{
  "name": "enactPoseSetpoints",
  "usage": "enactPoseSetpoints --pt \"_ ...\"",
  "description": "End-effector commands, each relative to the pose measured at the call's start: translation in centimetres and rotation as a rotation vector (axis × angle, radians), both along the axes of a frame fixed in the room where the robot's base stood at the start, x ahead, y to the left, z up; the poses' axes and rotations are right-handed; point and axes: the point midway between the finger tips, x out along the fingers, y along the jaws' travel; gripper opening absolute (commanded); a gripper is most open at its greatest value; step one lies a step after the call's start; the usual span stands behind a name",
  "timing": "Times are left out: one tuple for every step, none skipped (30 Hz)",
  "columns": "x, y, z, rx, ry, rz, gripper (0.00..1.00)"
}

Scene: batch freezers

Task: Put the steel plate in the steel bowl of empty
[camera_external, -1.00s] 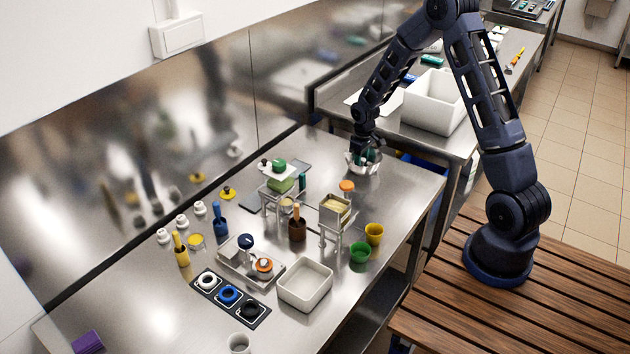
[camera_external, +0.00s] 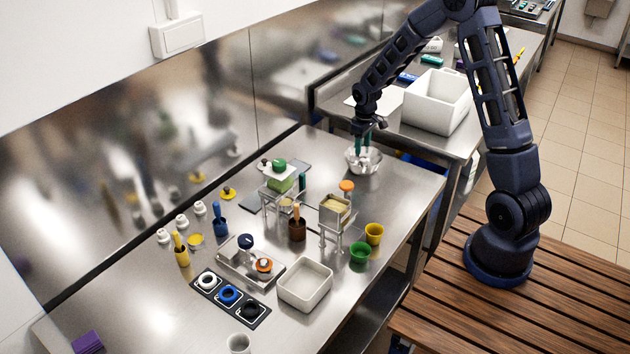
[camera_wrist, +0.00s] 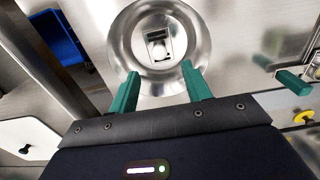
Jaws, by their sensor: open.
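The steel bowl (camera_external: 362,168) stands on the far end of the steel table; in the wrist view it is the round shiny bowl (camera_wrist: 122,42) at the top. A small squarish metal piece (camera_wrist: 158,42) with dark markings lies inside at the bottom of the bowl; it looks like the steel plate, though reflections blur its outline. My gripper (camera_external: 364,152) is above the bowl with its green fingers pointing down. In the wrist view the fingers (camera_wrist: 161,88) are apart with nothing between them, over the near side of the bowl.
Two small metal stands, one holding a yellow block (camera_external: 336,206), are left of and nearer than the bowl. A white tray (camera_external: 304,286) and cups stand nearer. A large white bin (camera_external: 437,101) is on the neighbouring table. Bare tabletop lies right of the bowl.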

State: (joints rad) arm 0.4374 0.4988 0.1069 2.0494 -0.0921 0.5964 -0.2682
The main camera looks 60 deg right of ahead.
Motion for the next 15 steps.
enactPoseSetpoints --pt "0.0 0.0 1.1 -0.001 -0.003 -0.001 0.48" --pt "0.0 0.0 1.6 -0.001 -0.003 -0.001 0.48" --pt "0.0 0.0 2.2 -0.001 -0.003 -0.001 0.48" --pt "0.0 0.0 2.6 0.000 -0.002 -0.001 0.48" --pt "0.0 0.0 3.0 0.000 -0.002 -0.001 0.48" --pt "0.0 0.0 3.4 0.000 -0.002 -0.001 0.48" --pt "0.0 0.0 3.7 0.000 -0.001 -0.001 0.48" --pt "0.0 0.0 4.0 0.000 0.000 -0.001 0.48" --pt "0.0 0.0 4.3 0.001 0.000 -0.001 0.48" --pt "0.0 0.0 4.4 0.001 0.001 -0.001 0.48" --pt "0.0 0.0 4.6 0.000 0.000 0.000 0.48" --pt "0.0 0.1 4.9 0.000 -0.001 0.000 0.48" --pt "-0.1 0.2 5.1 -0.001 -0.002 0.000 0.48" --pt "-0.1 0.3 5.5 -0.003 -0.004 0.001 0.48" --pt "-0.3 0.6 6.0 -0.005 -0.008 0.002 0.48"
